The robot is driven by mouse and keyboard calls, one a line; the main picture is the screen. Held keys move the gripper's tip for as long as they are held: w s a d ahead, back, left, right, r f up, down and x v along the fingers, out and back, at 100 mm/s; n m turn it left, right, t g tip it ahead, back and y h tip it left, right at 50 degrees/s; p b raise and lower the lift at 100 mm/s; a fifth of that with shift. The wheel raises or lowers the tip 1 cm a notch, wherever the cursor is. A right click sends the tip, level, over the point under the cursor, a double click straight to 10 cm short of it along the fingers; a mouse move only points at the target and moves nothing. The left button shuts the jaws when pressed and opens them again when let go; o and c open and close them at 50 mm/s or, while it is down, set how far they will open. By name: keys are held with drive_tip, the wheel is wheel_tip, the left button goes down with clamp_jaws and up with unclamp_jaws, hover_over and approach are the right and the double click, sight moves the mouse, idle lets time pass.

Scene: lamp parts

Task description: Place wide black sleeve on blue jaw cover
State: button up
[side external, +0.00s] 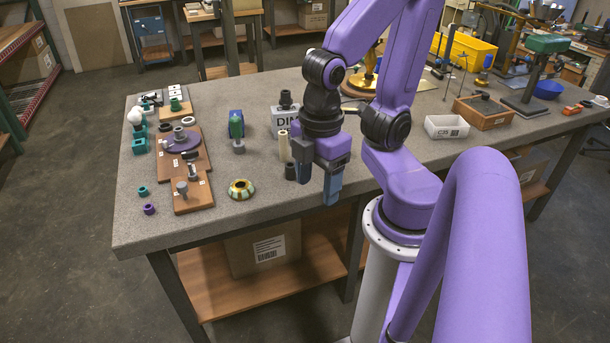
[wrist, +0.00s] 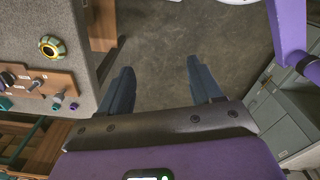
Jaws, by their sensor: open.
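A short black sleeve (side external: 290,171) stands on the grey table near its front edge, just left of my gripper. A second black cylindrical piece (side external: 286,99) is on top of a grey block marked DIN (side external: 284,117); I cannot tell which is the wide one. A blue upright piece (side external: 236,116), perhaps the blue jaw cover, stands left of that block with a green part in front. My gripper (side external: 317,190) is open and empty, pointing down by the table's front edge. In the wrist view its two fingers (wrist: 160,68) are apart over bare floor.
Cream cylinders (side external: 283,146) stand beside my gripper. A yellow-green ring (side external: 241,189) lies near the front edge. A brown board (side external: 186,166) with several lamp parts is at the left. A white bin (side external: 446,127) and wooden tray (side external: 484,113) are at the right.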

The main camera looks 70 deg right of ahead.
drive_tip(key=shift+w, duration=0.1)
drive_tip(key=w+d+f+h, duration=0.1)
drive_tip(key=w+d, duration=0.2)
drive_tip(key=w, duration=0.4)
drive_tip(key=w+d+f+h, duration=0.1)
drive_tip(key=w+d+h, duration=0.1)
drive_tip(key=w, duration=0.5)
drive_tip(key=g+h, duration=0.1)
drive_tip(key=g, duration=0.2)
approach(289, 166)
drive_tip(key=shift+m, duration=0.4)
drive_tip(key=x, duration=0.6)
drive_tip(key=shift+w+a+f, duration=0.15)
drive_tip(key=shift+w, duration=0.1)
drive_tip(key=x, duration=0.3)
drive_tip(key=shift+s+d+f, duration=0.2)
drive_tip(key=shift+s+d, duration=0.05)
drive_tip(key=shift+d, duration=0.1)
drive_tip(key=shift+d+f+t, duration=0.25)
drive_tip(key=shift+f+t, duration=0.05)
drive_tip(key=shift+f, duration=0.4)
